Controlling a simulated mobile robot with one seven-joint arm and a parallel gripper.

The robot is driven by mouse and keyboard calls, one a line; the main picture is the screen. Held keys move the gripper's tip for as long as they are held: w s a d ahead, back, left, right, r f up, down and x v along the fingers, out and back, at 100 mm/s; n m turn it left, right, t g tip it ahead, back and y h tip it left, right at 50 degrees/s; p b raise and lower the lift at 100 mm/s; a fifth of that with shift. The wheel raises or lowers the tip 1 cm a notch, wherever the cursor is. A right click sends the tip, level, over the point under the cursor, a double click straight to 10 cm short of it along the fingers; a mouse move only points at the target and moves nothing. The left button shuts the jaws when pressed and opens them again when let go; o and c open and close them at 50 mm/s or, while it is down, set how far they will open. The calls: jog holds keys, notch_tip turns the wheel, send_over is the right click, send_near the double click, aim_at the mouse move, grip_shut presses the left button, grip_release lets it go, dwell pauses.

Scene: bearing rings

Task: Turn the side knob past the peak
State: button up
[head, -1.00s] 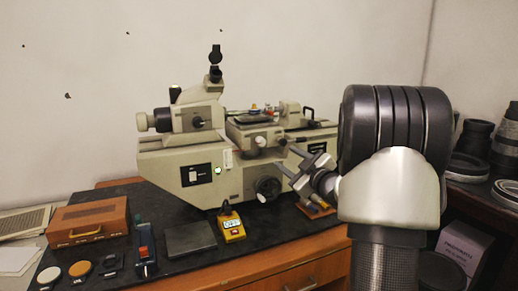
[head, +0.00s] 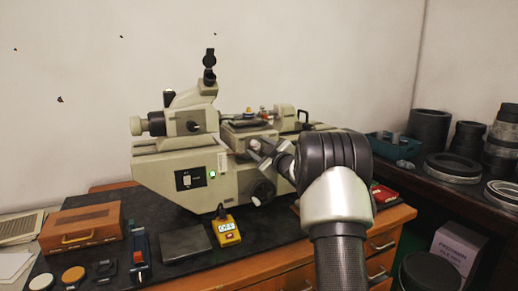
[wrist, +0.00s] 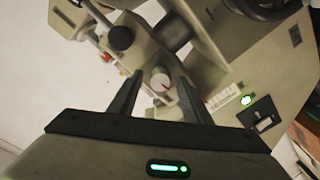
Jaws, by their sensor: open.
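A grey-beige measuring machine (head: 160,172) with an eyepiece tube stands on the bench. In the wrist view, a small pale round knob (wrist: 160,79) with a red mark sits on its side, in line with the gap between my fingertips. I cannot tell whether the fingers touch it. My gripper (wrist: 160,88) is open, one finger on each side of that gap. In the head view my gripper (head: 262,152) is close to the machine's front, and the pale knob cannot be clearly made out there.
A black handwheel (head: 263,192) is below my gripper. A dark knob (wrist: 121,38) is beside the pale one. A yellow meter (head: 226,229), grey plate (head: 185,244) and wooden box (head: 82,228) lie on the black mat. Dark rings (head: 453,167) stand on the right-hand shelf.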

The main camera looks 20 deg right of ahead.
jog(key=c, duration=1)
jog(key=shift+c, duration=0.2)
